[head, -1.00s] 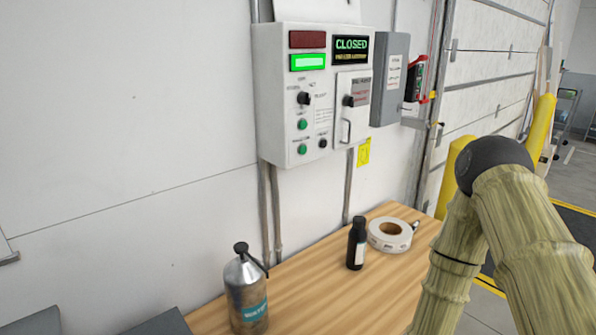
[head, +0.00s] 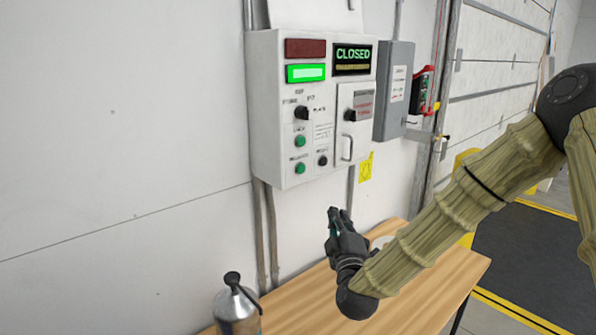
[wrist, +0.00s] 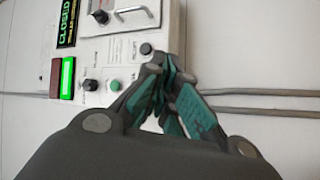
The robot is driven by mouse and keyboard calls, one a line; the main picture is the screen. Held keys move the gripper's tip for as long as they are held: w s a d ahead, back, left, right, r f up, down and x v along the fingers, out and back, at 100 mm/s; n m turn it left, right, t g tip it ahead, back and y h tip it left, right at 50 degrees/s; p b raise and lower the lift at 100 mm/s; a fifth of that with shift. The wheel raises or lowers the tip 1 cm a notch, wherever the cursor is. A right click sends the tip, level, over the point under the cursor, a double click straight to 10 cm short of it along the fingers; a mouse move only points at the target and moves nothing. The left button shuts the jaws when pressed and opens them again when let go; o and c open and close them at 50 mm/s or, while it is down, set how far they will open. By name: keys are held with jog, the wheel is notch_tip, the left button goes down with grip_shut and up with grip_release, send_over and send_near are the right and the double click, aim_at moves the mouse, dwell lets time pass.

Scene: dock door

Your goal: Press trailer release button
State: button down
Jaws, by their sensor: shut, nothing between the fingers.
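The control box (head: 268,120) is mounted on the white wall, with a lit green lamp (head: 306,73), a dark red lamp (head: 306,47) and a display reading CLOSED (head: 352,58). Its lower left face has a black selector knob (head: 302,113), two green buttons, the upper (head: 300,141) and the lower (head: 300,168), and a small black button (head: 322,160). My gripper (head: 338,213) is shut and empty, below and in front of the box, pointing up. In the wrist view, its fingers (wrist: 160,85) partly cover the area beside the buttons.
A wooden table (head: 430,285) stands below the box. A metal bottle (head: 238,308) is at its left, and a white tape roll (head: 382,242) is partly hidden behind my gripper. A grey box (head: 394,90) hangs right of the control box. Conduits (head: 268,235) run down the wall.

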aim_at(301, 169)
notch_tip(301, 169, up, 8)
jog(key=w+t+h, duration=0.1)
jog(key=w+t, duration=0.1)
jog(key=shift+n, duration=0.3)
jog(key=shift+a+f, duration=0.1)
jog(key=shift+a, duration=0.1)
jog(key=w+a, duration=0.6)
jog(key=shift+w, duration=0.15)
jog(key=shift+w+a, duration=0.1)
dwell(1.4)
jog(key=shift+w+a, duration=0.2)
